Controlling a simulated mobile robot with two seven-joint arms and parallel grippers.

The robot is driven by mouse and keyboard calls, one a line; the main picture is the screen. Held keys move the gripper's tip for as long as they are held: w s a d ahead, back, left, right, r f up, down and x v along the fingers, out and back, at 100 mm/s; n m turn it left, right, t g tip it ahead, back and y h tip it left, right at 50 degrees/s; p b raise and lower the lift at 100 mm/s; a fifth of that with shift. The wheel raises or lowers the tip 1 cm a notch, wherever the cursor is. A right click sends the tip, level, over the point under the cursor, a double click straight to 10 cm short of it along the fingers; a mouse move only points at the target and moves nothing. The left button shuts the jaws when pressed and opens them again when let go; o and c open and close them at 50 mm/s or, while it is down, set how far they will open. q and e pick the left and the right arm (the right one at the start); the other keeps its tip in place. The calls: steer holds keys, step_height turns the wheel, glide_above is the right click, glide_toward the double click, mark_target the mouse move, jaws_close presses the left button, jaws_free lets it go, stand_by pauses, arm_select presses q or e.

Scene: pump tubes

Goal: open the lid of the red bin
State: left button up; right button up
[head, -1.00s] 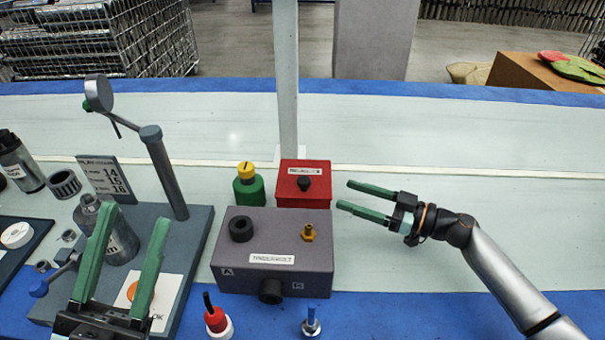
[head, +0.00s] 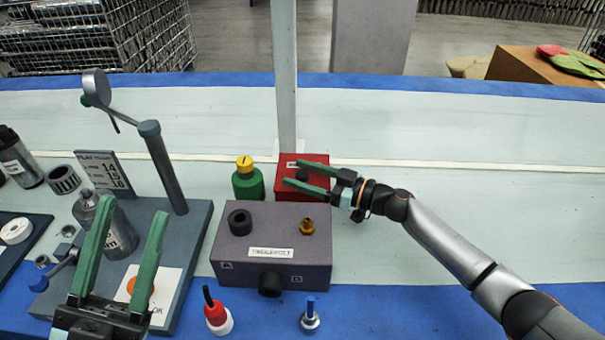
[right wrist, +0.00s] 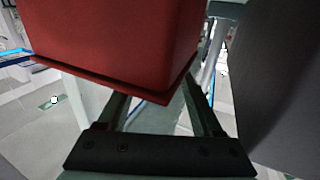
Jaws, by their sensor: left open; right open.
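The red bin (head: 289,193) stands behind the grey box, with a flat red lid (head: 320,161) that looks closed. A dark knob (head: 303,175) sits on the lid. My right gripper (head: 292,172) is open over the lid, with the knob between its fingers in the head view; I cannot tell whether they touch it. In the right wrist view the red bin (right wrist: 120,40) fills the upper part, its lid edge (right wrist: 100,82) close by the open fingers, partly hiding them. My left gripper (head: 128,232) is open and empty at the lower left, over the grey stand.
A grey box (head: 310,250) with a black ring and a brass fitting stands in front of the bin. A green bottle (head: 247,184) with a yellow cap is left of the bin. A grey post (head: 284,80) rises behind. The table right of the bin is clear apart from my arm.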

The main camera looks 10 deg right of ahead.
steer(key=shift+c, duration=0.4)
jaws_close()
stand_by(0.9)
